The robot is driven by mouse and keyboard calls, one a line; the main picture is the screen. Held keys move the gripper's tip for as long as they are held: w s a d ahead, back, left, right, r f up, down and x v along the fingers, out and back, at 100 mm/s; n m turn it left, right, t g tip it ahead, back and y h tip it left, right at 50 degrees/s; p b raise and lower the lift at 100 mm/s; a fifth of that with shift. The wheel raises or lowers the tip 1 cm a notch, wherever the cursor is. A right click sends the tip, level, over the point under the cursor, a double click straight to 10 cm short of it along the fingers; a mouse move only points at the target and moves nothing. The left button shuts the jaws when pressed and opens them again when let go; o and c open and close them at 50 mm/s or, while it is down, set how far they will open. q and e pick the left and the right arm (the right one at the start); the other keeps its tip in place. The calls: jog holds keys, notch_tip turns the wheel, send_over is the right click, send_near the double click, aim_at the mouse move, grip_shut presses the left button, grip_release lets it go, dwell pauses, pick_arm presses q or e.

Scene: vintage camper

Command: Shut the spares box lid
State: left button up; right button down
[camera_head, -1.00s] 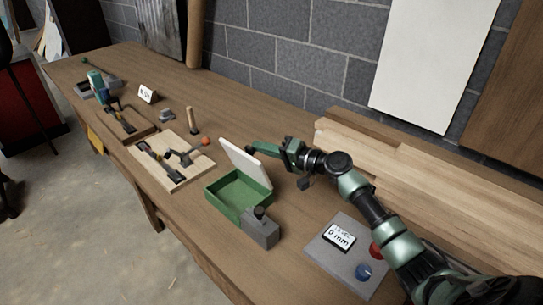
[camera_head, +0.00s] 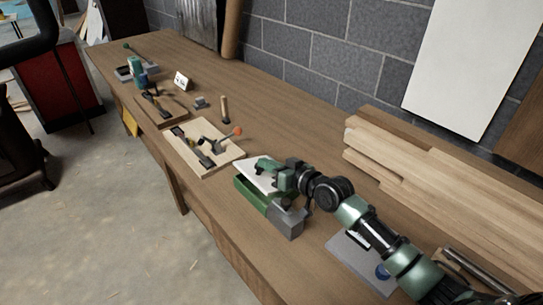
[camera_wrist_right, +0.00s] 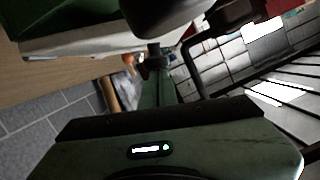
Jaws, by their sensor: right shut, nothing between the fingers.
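The spares box (camera_head: 250,195) is a small green box on the bench, with a white lid (camera_head: 246,166). The lid lies low over the box, close to flat; I cannot tell whether a gap remains at its front edge. My right gripper (camera_head: 264,167) is shut and empty, over the lid's upper side, and it hides part of the lid. In the right wrist view the white lid (camera_wrist_right: 85,42) and the green box (camera_wrist_right: 50,14) show at the upper left, close to the gripper. My left gripper is not in view.
A grey block (camera_head: 288,222) sits against the box's near right end. A wooden board with a clamp (camera_head: 205,150) lies to the left. Stacked planks (camera_head: 400,160) lie at the back right, and a grey panel (camera_head: 350,262) lies partly under my arm.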

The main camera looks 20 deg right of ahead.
jog(key=shift+a+f+n, duration=0.25)
jog(key=shift+f+n, duration=0.05)
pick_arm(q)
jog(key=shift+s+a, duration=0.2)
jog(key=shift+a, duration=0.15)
pick_arm(e)
jog(key=shift+s+a+f, duration=0.2)
jog(key=shift+a+f, duration=0.15)
jog(key=shift+f, duration=0.25)
